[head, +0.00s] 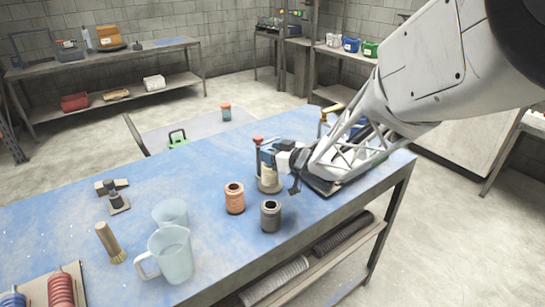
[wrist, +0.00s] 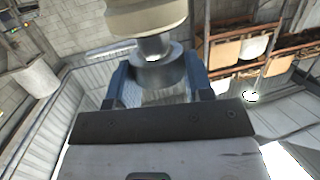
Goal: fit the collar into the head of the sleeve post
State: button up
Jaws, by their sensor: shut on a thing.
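My gripper (head: 268,153) is above the table's middle, with its blue fingers shut on a grey collar. In the wrist view, the grey collar (wrist: 158,72) is between the fingers, with a narrower silver neck beside a wide beige body at the top edge. In the head view, a beige post (head: 269,183), which I take for the sleeve post, stands upright directly below the fingers. The collar and the post's head are close together and in line. The fingers hide the junction in the head view, so I cannot tell whether the neck has entered the post.
An orange hollow cylinder (head: 234,200) and a dark grey one (head: 270,217) stand close in front of the post. A red-topped item (head: 258,140) is just behind it. A clear jug (head: 170,255) and a brush (head: 109,243) are at left. The blue table (head: 205,160) is clear behind the orange cylinder.

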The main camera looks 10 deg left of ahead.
jog(key=shift+f, duration=0.75)
jog(key=shift+f, duration=0.2)
jog(key=o, duration=1)
jog(key=shift+r, duration=0.2)
jog(key=shift+s+d, duration=0.1)
jog(key=shift+d, duration=0.05)
jog(key=v, duration=1.1)
jog(key=shift+s+d+r, duration=0.15)
jog(key=shift+s+d, duration=0.05)
jog(key=shift+d, duration=0.05)
jog(key=shift+d+r, duration=0.1)
